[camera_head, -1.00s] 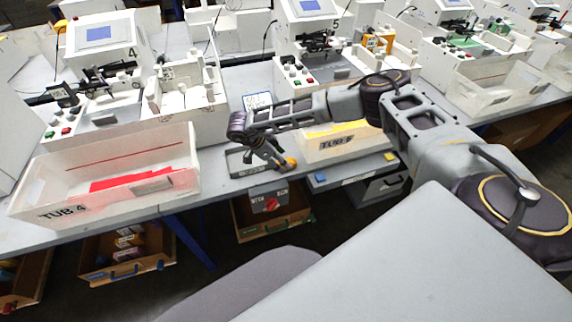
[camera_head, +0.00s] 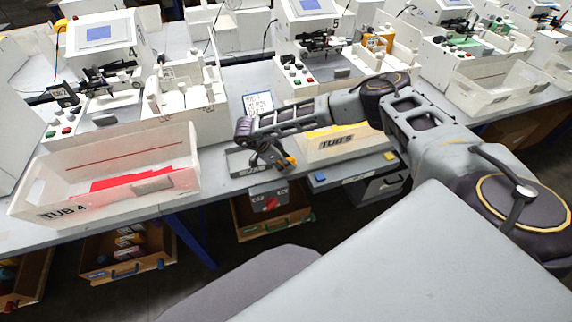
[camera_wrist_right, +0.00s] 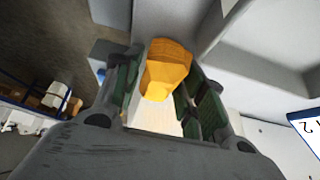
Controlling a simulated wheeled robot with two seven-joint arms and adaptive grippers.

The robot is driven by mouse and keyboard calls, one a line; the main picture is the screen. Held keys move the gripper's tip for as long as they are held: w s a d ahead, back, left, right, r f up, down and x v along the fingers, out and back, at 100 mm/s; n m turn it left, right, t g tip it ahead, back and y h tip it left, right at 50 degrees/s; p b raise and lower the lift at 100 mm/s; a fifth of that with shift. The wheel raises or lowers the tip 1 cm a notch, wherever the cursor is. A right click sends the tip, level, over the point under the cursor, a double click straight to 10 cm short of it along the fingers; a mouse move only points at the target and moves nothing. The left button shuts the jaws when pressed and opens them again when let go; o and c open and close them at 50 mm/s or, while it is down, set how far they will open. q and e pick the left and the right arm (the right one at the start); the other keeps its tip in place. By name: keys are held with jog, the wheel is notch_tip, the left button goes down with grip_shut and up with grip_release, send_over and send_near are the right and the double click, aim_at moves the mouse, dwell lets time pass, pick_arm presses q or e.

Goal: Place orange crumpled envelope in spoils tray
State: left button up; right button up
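My right gripper (camera_head: 281,160) is low over the front edge of the bench, between TUB 4 and TUB 5. It is shut on the orange crumpled envelope (camera_head: 291,160). In the right wrist view the envelope (camera_wrist_right: 167,66) sits between the two green-padded fingers, with its far end sticking out past them. A shallow grey tray (camera_head: 236,163) with dark lettering on its front lies on the bench just left of the gripper, and appears to be the spoils tray. The gripper partly covers its right side. My left gripper is not in view.
TUB 4 (camera_head: 62,178), holding red sheets, stands left of the grey tray. TUB 5 (camera_head: 308,148), holding yellow sheets, stands right of it. A small sign (camera_head: 259,104) stands behind.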

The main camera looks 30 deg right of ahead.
jog(key=c, duration=0.3)
jog(key=shift+r, duration=0.15)
jog(key=shift+c, duration=0.2)
jog(key=shift+r, duration=0.45)
notch_tip(320, 180, up, 8)
jog(key=shift+f, duration=0.1)
jog(key=shift+r, duration=0.55)
